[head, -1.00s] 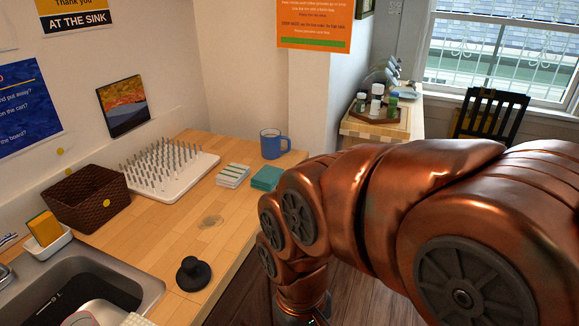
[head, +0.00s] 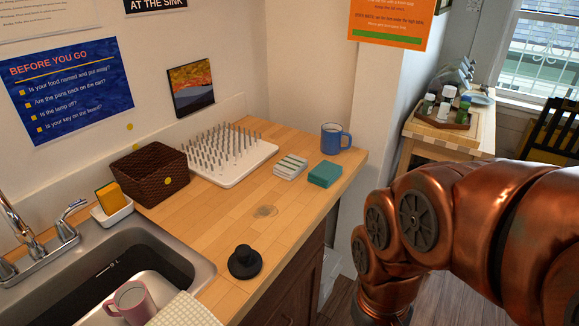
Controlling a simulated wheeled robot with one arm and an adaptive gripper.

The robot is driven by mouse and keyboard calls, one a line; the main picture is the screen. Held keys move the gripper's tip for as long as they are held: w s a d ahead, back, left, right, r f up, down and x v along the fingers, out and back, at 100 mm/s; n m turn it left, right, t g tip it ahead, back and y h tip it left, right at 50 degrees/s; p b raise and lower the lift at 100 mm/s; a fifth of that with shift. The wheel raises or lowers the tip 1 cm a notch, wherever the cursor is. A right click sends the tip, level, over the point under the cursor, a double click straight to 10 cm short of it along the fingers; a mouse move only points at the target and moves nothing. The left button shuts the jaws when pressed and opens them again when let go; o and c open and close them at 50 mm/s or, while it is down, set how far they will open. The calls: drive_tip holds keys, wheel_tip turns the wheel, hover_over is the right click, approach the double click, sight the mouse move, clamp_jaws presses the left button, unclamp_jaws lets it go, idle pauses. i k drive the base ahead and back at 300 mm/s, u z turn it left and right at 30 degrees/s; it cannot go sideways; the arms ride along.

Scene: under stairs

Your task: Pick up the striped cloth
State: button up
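The striped cloth (head: 290,167) is a small folded white cloth with grey-green stripes. It lies flat on the wooden counter (head: 228,228), between the white pegged drying rack and a folded teal cloth (head: 325,174). Nothing covers it. My copper-coloured arm fills the lower right of the head view, to the right of the counter, and bends down past the bottom edge. My gripper is out of view, so its state and anything in it are hidden.
A blue mug (head: 334,138) stands behind the cloths near the counter's far corner. The pegged rack (head: 226,155) and a brown basket (head: 150,175) are to the left. A black knob-like object (head: 244,262) sits nearer, beside the sink (head: 195,268). The counter's middle is mostly clear.

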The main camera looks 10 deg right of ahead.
sight(290, 168)
drive_tip(key=z, duration=0.05)
drive_tip(key=k, duration=0.6)
drive_tip(key=u, duration=0.05)
drive_tip(key=i, duration=1.1)
drive_tip(key=u, duration=0.85)
